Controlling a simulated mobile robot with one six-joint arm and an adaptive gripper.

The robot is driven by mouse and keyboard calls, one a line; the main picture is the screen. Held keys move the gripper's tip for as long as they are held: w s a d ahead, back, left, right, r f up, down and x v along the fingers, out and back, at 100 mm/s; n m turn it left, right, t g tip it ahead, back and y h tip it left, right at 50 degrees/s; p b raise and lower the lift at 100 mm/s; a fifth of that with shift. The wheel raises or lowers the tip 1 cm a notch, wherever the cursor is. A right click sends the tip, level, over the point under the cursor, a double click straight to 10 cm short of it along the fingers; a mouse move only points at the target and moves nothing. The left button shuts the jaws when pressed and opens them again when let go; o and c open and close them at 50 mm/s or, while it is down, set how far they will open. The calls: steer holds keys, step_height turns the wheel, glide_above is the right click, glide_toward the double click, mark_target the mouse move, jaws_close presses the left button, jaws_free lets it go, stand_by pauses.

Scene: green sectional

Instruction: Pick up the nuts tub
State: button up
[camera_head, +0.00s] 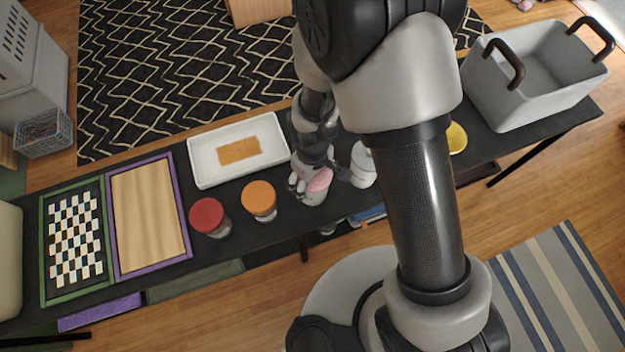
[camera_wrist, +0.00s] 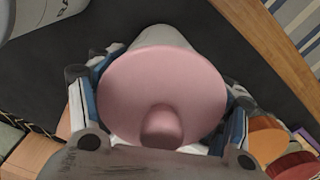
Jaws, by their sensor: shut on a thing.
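A pale tub with a pink lid (camera_head: 319,181) is between the fingers of my gripper (camera_head: 318,184), over the front part of the dark table. In the wrist view its round pink lid with a knob (camera_wrist: 160,85) fills the middle. The fingers lie on both sides of it, shut on it. No label shows on it, so I cannot tell whether it is the nuts tub. I cannot tell whether its base touches the table. A red-lidded jar (camera_head: 207,216) and an orange-lidded jar (camera_head: 259,198) stand to its left. A white canister (camera_head: 363,166) stands close on its right.
The dark table (camera_head: 165,276) also bears a white tray (camera_head: 200,160) behind the jars, a purple-framed board (camera_head: 150,215), a checkered board (camera_head: 75,235), a yellow-lidded item (camera_head: 456,138) and a grey bin with brown handles (camera_head: 530,75). My arm hides part of the table.

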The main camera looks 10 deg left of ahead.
step_height(320, 180, up, 20)
steer(key=n+p, duration=0.5)
steer(key=p, duration=0.1)
steer(key=shift+n+p, duration=0.4)
steer(key=n, duration=0.5)
steer(key=shift+s+n, duration=0.15)
steer(key=shift+n, duration=0.25)
steer(key=shift+n, duration=0.9)
